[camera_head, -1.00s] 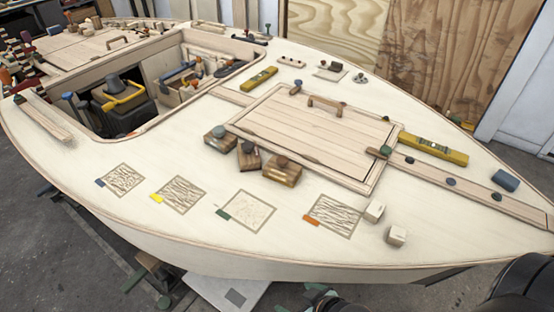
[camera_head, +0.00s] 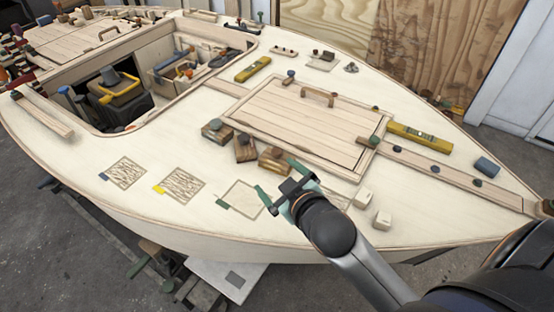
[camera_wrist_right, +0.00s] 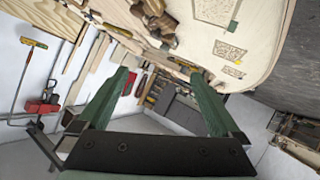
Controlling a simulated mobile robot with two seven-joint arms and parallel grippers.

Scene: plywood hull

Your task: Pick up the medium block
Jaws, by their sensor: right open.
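Three brown wooden blocks with dark knobs stand in a row beside the hatch on the pale deck: a left block (camera_head: 216,132), a middle block (camera_head: 246,149) and a right block (camera_head: 275,161). I cannot tell for sure which is the medium one. My right gripper (camera_head: 277,178), with green fingers, is open and empty just in front of the right block, seemingly above the deck. In the right wrist view the open fingers (camera_wrist_right: 158,78) have nothing between them, and brown blocks (camera_wrist_right: 155,18) show at the top. My left gripper is not in view.
Sandpaper-like patches, such as one (camera_head: 184,183), lie along the near deck edge; my right arm partly covers another. The hatch (camera_head: 310,120) has a raised handle. A yellow level (camera_head: 418,133) lies behind.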

